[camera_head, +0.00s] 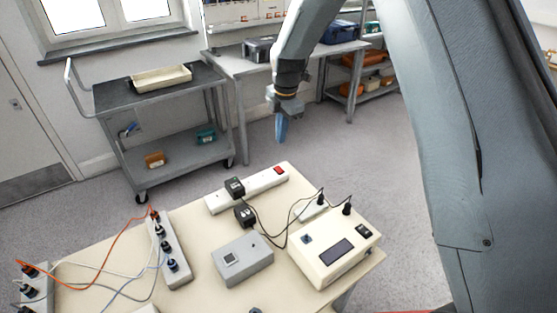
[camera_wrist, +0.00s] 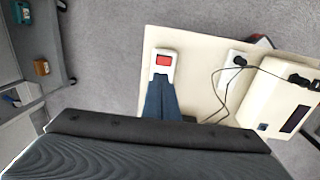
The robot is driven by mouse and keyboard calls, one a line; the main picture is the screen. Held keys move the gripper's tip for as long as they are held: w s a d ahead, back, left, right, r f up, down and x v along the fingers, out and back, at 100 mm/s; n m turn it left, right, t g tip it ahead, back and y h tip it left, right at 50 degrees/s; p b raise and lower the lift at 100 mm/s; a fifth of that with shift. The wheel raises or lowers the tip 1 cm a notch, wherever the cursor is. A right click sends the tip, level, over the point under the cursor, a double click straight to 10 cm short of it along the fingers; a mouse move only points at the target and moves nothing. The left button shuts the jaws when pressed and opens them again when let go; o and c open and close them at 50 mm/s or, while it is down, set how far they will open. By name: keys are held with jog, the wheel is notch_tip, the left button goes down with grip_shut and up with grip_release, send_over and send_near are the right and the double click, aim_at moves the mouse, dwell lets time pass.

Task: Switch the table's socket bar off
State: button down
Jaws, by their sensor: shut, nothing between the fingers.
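The white socket bar (camera_head: 247,190) lies along the far edge of the cream table (camera_head: 203,240) in the head view. A red switch (camera_head: 278,170) sits at its right end, and a black plug is in the bar. My gripper (camera_head: 281,139) is shut and empty, pointing down, in the air above the switch end. In the wrist view, the red switch (camera_wrist: 163,60) shows just beyond the blue fingertips (camera_wrist: 159,80). The fingers hide most of the bar there. I cannot tell whether the switch is on or off.
A grey box (camera_head: 243,260), a cream instrument (camera_head: 330,250) and a second strip (camera_head: 170,250) with several plugs stand on the table. Loose cables cross the tabletop.

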aim_at(278, 167)
jog(key=f+p, duration=0.1)
jog(key=f, duration=0.3)
jog(key=w+f+p, duration=0.1)
jog(key=f+p, duration=0.1)
jog(key=f, duration=0.2)
jog(key=f+p, duration=0.1)
jog(key=f, duration=0.3)
jog(key=shift+w+a+f, duration=0.1)
jog(key=shift+w+a, duration=0.05)
jog(key=shift+a, duration=0.25)
jog(key=shift+f, duration=0.1)
